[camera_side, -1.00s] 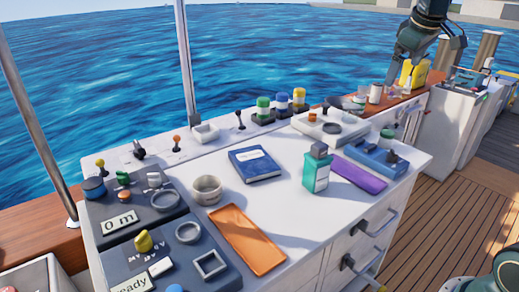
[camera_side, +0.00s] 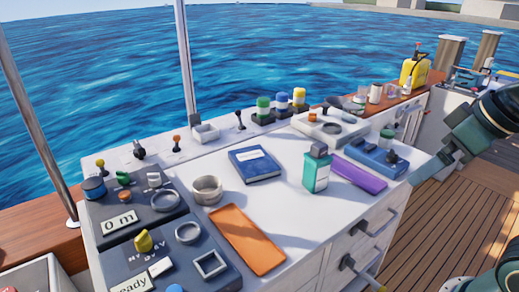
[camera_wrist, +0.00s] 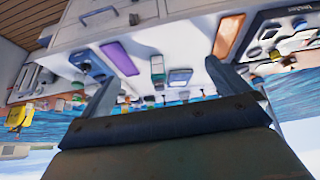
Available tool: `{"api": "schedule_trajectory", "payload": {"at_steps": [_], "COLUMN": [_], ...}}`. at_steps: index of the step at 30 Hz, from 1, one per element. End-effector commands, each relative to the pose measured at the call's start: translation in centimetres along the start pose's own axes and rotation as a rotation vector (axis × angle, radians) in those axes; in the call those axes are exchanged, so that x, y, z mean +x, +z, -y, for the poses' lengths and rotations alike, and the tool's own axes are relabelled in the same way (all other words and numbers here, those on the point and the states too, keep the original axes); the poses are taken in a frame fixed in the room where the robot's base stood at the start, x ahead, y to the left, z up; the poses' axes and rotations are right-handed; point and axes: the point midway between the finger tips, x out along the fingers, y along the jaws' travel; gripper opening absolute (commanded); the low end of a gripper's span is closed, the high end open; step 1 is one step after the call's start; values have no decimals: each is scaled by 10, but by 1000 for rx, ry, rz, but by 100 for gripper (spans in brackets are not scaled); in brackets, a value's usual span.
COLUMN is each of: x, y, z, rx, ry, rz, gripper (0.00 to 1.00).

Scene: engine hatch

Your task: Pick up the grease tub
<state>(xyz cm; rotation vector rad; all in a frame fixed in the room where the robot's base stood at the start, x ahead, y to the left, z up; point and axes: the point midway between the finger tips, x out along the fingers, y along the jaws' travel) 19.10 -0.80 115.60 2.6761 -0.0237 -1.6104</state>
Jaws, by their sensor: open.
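No tub carries a label I can read, so I cannot tell for sure which is the grease tub. Candidates in the side view are a short pale round tub (camera_side: 207,189) on the white worktop and small white tubs (camera_side: 375,93) on the wooden ledge at the back right. My gripper (camera_wrist: 159,72) is open in the wrist view, its fingers wide apart with nothing held between them. In the side view my gripper (camera_side: 428,168) is at the right end of the worktop, well away from both candidates and partly out of clear sight.
The worktop (camera_side: 300,225) holds a blue book (camera_side: 255,165), a teal bottle (camera_side: 317,170), an orange tray (camera_side: 246,239), a purple tray (camera_side: 357,174) and a blue device (camera_side: 376,158). Dark panels (camera_side: 135,215) fill the left. A yellow can (camera_side: 414,72) stands on the ledge.

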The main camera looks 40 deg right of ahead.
Motion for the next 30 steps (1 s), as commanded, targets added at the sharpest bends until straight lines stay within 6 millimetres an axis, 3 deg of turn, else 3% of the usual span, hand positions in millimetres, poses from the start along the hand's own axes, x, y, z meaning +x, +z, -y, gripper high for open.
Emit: {"api": "schedule_trajectory", "payload": {"at_steps": [5, 14, 18, 30], "x": [4, 4, 4, 4], "y": [16, 17, 17, 13], "z": [8, 8, 8, 7], "rx": [6, 8, 8, 15], "ry": [-22, -23, -23, -19], "rz": [-5, -4, -4, -4], "gripper": [100, 100, 74, 74]}}
